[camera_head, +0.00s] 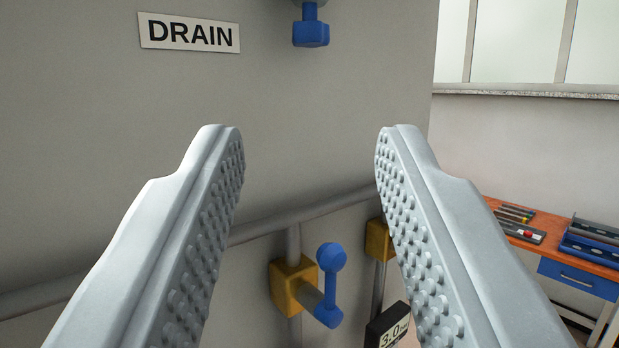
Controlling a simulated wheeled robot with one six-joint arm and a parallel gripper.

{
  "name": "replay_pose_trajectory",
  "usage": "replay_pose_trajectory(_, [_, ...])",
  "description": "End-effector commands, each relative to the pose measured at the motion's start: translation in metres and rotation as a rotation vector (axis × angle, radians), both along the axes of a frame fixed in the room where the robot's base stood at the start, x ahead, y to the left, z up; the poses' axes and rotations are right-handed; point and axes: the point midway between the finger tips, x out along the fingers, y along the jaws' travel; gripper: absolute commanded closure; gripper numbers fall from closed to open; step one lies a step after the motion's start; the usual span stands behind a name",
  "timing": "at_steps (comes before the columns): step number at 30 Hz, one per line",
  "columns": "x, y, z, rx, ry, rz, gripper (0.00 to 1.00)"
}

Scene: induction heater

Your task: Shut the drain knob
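The DRAIN sign (189,33) is fixed on the grey wall at upper left. A blue knob (311,34) sticks out at the top, right of the sign, and its upper part is cut off by the picture edge. A blue lever handle (330,286) sits on a yellow valve body (290,287) on a vertical pipe, lower middle. I cannot tell for sure which of the two the sign names. My gripper (308,143) is open and empty, its studded fingers wide apart. The lever shows between the fingers, apart from both; the upper knob shows above the fingertips.
A grey pipe (262,231) runs across the wall. A second yellow valve body (379,240) is partly hidden by the right finger. A dark box reading 3.0 (388,325) is below it. An orange-topped workbench (549,245) with tools stands at right, under a window (520,40).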

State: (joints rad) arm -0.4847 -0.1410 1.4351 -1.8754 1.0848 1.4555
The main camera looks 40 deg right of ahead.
Motion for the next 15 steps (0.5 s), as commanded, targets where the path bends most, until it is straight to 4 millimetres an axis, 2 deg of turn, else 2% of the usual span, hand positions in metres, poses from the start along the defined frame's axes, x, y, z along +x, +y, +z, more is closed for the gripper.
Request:
replay_pose_trajectory(12, [-0.0036,0.0027,-0.0019,0.000,0.000,0.000,0.62])
replay_pose_trajectory(15, [-0.0096,0.0043,-0.0021,0.000,0.000,0.011,0.62])
